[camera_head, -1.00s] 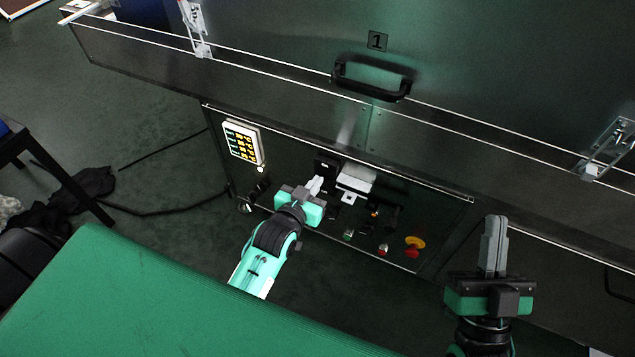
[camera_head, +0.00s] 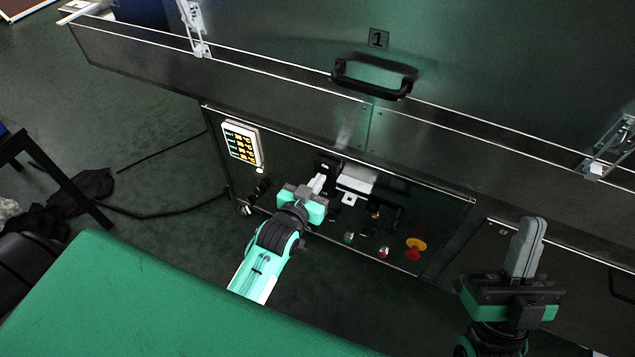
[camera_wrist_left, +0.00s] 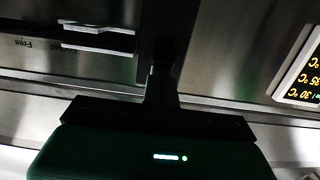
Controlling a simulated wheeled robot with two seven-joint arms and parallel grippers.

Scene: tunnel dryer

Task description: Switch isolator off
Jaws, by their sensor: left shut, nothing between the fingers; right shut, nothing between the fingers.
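The dryer's control panel (camera_head: 300,180) is in the middle of the head view, below the door. I cannot tell for certain which control is the isolator. My left gripper (camera_head: 318,184) is shut and empty, its tips close to the panel just left of a pale grey box (camera_head: 357,179). Contact with the panel cannot be made out. In the left wrist view the dark shut fingers (camera_wrist_left: 162,85) point at the panel, with a grey part (camera_wrist_left: 97,38) on the left. My right gripper (camera_head: 526,240) is shut and empty, in front of the machine at the right.
The panel also has a lit display (camera_head: 241,145), a green button (camera_head: 348,238), a red button (camera_head: 383,252) and a red-and-yellow stop button (camera_head: 416,246). A black door handle (camera_head: 372,80) juts out above. A dark table (camera_head: 50,175) stands at far left.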

